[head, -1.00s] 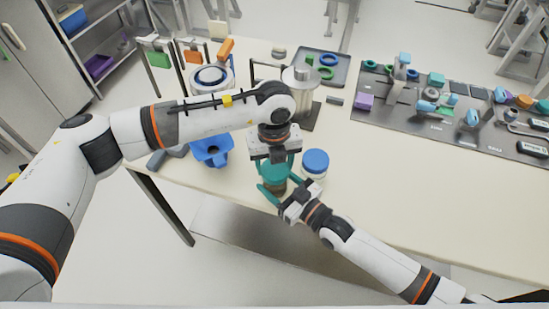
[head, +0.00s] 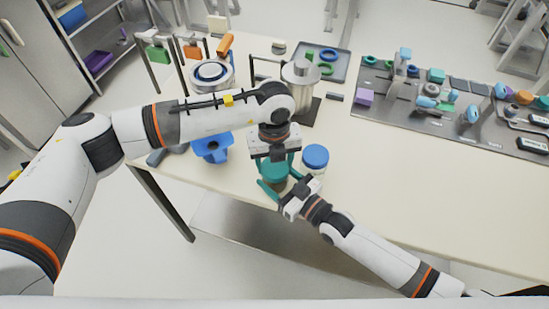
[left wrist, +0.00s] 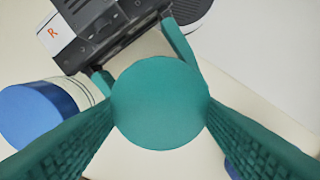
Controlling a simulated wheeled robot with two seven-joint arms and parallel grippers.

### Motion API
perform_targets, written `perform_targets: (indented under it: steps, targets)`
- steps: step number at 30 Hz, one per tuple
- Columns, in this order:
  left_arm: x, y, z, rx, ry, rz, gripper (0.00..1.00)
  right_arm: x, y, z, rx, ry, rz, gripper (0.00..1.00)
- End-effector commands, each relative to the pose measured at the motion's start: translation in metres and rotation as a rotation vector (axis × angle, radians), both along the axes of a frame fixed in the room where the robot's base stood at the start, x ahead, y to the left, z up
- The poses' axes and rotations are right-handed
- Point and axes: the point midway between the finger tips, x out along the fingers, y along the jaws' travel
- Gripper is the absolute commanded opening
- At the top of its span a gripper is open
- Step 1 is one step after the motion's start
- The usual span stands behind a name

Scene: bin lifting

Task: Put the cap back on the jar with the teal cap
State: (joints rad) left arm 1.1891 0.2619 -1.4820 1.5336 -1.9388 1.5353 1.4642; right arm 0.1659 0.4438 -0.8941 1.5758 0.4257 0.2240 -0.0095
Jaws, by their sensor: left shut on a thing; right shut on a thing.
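The teal cap (left wrist: 160,103) is a round disc between the fingers of my left gripper (left wrist: 160,110), which is shut on it. In the head view the cap (head: 273,172) shows under my left gripper (head: 274,165), near the table's front edge. The jar is mostly hidden below the cap; whether the cap is seated on it cannot be told. My right gripper (head: 283,187) reaches in from the lower right, shut around the jar just under the cap. Its body and fingers also show in the left wrist view (left wrist: 142,65).
A jar with a blue cap (head: 315,157) stands close at the right. A blue funnel-like piece (head: 212,148) is at the left. A metal canister (head: 301,88) stands behind my left gripper. The table's right front is clear.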

Motion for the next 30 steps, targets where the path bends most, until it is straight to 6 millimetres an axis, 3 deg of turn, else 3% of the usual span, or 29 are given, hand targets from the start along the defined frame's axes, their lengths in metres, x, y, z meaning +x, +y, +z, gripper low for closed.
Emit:
perform_targets:
  steps: [7, 8, 12, 23, 30]
  targets:
    - [0.0, 0.0, -0.005, 0.001, 0.0, 0.0, 0.38, 0.0, 0.0, 0.0, 0.001, -0.001, 0.0, 0.23]
    - [0.0, 0.0, -0.005, 0.001, 0.0, 0.0, 0.63, 0.0, 0.0, 0.0, 0.001, -0.001, 0.0, 0.23]
    - [0.0, 0.0, -0.005, 0.001, 0.0, 0.0, 0.85, 0.0, 0.0, 0.0, 0.001, -0.001, 0.0, 0.23]
    - [0.0, 0.0, 0.001, -0.001, -0.001, -0.001, 0.85, 0.0, 0.0, 0.0, 0.001, -0.001, 0.0, 0.23]
    - [0.001, 0.0, 0.043, -0.002, -0.005, -0.001, 0.85, 0.0, 0.0, 0.0, 0.001, -0.001, 0.0, 0.23]
